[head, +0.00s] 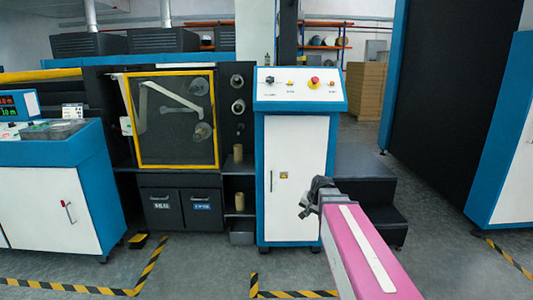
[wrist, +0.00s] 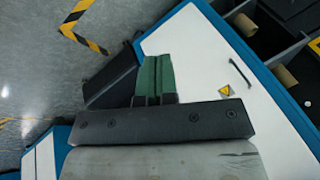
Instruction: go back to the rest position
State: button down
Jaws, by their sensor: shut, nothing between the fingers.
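My gripper (head: 318,188) is in front of the white and blue control cabinet (head: 292,165) in the head view, at the end of my pink arm. In the wrist view my gripper (wrist: 155,76) shows two green-padded fingers side by side and touching. It is shut and holds nothing. The white cabinet door (wrist: 205,55) with its dark handle and yellow warning sticker lies beyond the fingers in that view. The gripper's fingertips are small and partly hidden in the head view.
The machine with a yellow-framed window (head: 172,120) stands left of the cabinet. A shelf column (head: 238,185) holds small tan rolls. Black steps (head: 370,200) are right of my gripper. Yellow-black tape (head: 150,265) marks the open grey floor in front.

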jog(key=s+d+f+n+g+h, duration=0.1)
jog(key=s+f+n+g, duration=0.3)
jog(key=s+f, duration=0.8)
jog(key=s+h, duration=0.1)
jog(key=s, duration=0.2)
jog(key=shift+s+d+f+n+h, duration=0.25)
jog(key=shift+s+d+n+h, duration=0.05)
jog(key=shift+d, duration=0.1)
dwell(0.3)
